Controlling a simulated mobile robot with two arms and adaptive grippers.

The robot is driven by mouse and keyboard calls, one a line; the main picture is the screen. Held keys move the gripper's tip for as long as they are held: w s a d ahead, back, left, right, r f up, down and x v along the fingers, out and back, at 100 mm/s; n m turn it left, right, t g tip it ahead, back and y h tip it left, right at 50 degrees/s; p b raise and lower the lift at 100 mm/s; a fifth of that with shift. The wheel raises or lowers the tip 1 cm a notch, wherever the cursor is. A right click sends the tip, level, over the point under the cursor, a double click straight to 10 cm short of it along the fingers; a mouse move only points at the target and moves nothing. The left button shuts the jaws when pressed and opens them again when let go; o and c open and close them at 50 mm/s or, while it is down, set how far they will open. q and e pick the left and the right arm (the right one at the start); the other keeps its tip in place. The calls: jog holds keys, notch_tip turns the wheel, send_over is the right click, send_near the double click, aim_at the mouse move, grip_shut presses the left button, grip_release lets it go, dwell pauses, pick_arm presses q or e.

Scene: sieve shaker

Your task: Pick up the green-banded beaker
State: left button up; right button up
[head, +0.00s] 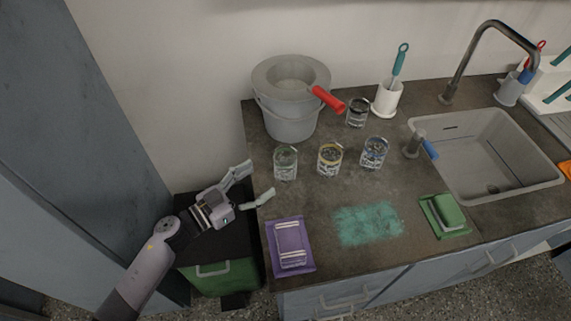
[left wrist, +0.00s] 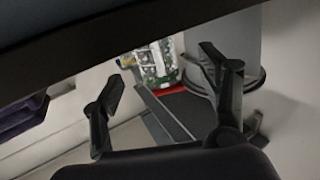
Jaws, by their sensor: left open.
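The green-banded beaker (head: 285,163) is the leftmost of the glass beakers and stands upright on the counter near its left edge. Its band is faint in the head view. My left gripper (head: 253,184) is open and empty, left of this beaker and apart from it, with its fingers pointing right. In the left wrist view the open fingers of my left gripper (left wrist: 168,95) frame a glass-like shape with green on it (left wrist: 158,62), which looks like the same beaker, farther off. My right gripper is not in view.
A yellow-banded beaker (head: 330,158) and a blue-banded beaker (head: 375,152) stand to the right. A dark beaker (head: 357,112) and a grey bucket (head: 289,125) stand behind. A purple tray (head: 306,262) lies in front. A sink (head: 520,192) is at the right.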

aim_at(277, 171)
pick_arm(q)
jog(key=shift+s+d+x, duration=0.1)
jog(key=shift+s+x, duration=0.05)
jog(key=shift+x, duration=1.4)
jog(key=shift+s+d+x, duration=0.15)
jog(key=shift+x, duration=1.4)
jog(key=shift+r, duration=0.1)
jog(key=shift+a, duration=0.1)
jog(key=shift+c, duration=0.2)
jog(key=c, duration=1.2)
jog(key=shift+c, duration=0.4)
jog(key=shift+r+p, duration=0.1)
jog(key=shift+p, duration=0.2)
